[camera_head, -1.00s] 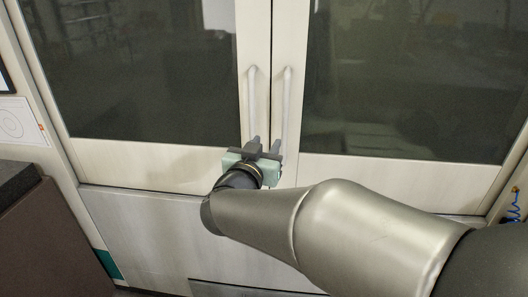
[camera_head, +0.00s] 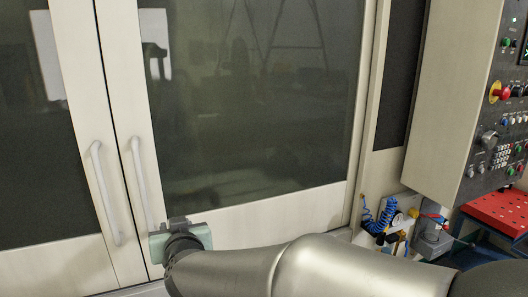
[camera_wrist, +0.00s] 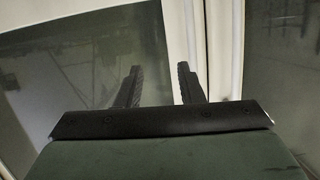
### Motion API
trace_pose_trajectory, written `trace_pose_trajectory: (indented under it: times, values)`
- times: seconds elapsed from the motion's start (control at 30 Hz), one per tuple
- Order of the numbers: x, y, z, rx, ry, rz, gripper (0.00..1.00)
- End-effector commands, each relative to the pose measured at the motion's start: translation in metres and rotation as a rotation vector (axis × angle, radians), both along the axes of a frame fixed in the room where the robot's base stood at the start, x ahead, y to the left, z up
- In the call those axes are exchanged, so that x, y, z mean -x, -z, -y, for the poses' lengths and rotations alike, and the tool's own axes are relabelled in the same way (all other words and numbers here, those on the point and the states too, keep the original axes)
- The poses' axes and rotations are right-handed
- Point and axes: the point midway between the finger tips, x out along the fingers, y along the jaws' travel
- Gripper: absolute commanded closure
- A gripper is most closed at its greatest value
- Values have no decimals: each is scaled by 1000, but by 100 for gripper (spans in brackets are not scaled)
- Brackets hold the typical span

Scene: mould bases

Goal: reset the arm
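My gripper (camera_wrist: 159,85) shows in the wrist view with its two dark fingers apart and nothing between them. In the head view my gripper (camera_head: 178,220) is in front of the lower part of the right door's handle (camera_head: 141,183), and its fingers are hard to make out there. I cannot tell from the frames whether it touches the door. The left door's handle (camera_head: 105,192) stands to the left of my gripper, clear of it. Both machine doors appear closed, with a narrow seam between them.
A control panel (camera_head: 497,120) with buttons and a red knob projects at the right. Below it are a coiled blue hose (camera_head: 379,215) and a red perforated surface (camera_head: 500,211). The dark window (camera_head: 262,95) of the right door fills the middle.

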Motion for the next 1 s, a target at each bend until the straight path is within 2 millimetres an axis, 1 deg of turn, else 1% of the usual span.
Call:
trace_pose_trajectory:
  times: [0.03, 0.07, 0.1, 0.17, 0.2, 0.27, 0.3, 0.37, 0.4, 0.47, 0.5, 0.6, 0.7, 0.8, 1.0]
  values:
    - [-2, 12, 37, 27, -8, -80, 66]
    - [1, 23, 55, 47, -19, -139, 66]
    - [7, 38, 82, 75, -23, -224, 66]
    - [21, 60, 120, 117, -17, -349, 66]
    - [33, 74, 145, 142, -4, -431, 66]
    - [53, 93, 181, 180, 26, -553, 66]
    - [68, 104, 205, 202, 53, -634, 66]
    - [94, 120, 239, 234, 99, -753, 66]
    - [111, 128, 259, 252, 133, -828, 66]
    - [137, 139, 286, 275, 184, -931, 66]
    - [153, 144, 301, 288, 218, -992, 66]
    - [186, 152, 330, 313, 288, -1114, 66]
    - [207, 156, 345, 328, 332, -1187, 66]
    - [216, 158, 350, 335, 350, -1219, 66]
    - [216, 158, 350, 336, 350, -1220, 66]
